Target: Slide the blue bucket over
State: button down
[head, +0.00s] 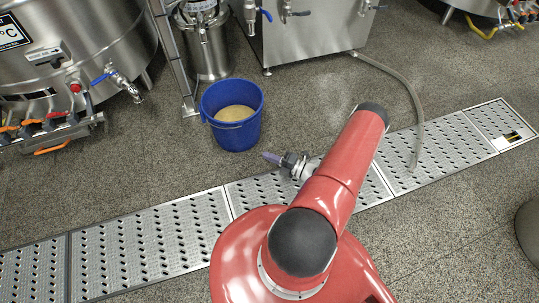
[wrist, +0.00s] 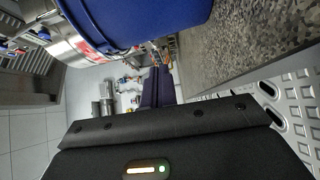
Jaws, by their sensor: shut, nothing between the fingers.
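The blue bucket (head: 230,133) stands upright on the dark speckled floor in the head view, just beyond the drain grating. It holds something tan up to part of its depth. My gripper (head: 268,156) is low near the floor, at the bucket's lower right, with its purple fingers pointing left toward it. The fingers look shut and empty, with a small gap between them and the bucket. In the wrist view the bucket (wrist: 135,20) fills the top, and the gripper fingers (wrist: 156,80) show beside it. Whether they touch it there is unclear.
The metal drain grating (head: 150,235) crosses the floor under my arm. Steel tanks (head: 75,45) stand at the left, with a ladder-like frame (head: 177,60) behind the bucket. A steel cabinet (head: 310,38) stands behind, and a grey hose (head: 408,85) lies at the right. Floor left of the bucket is clear.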

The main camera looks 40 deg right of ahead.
aim_at(242, 139)
jog(key=shift+w+a+b, duration=0.1)
jog(key=shift+w+a, duration=0.25)
jog(key=shift+w, duration=1.3)
jog(key=shift+w+a+b, duration=0.15)
jog(key=shift+w+a, duration=0.25)
jog(key=shift+w, duration=1.25)
jog(key=shift+w+a+b, duration=0.1)
jog(key=shift+w+a, duration=0.25)
jog(key=shift+w, duration=1.3)
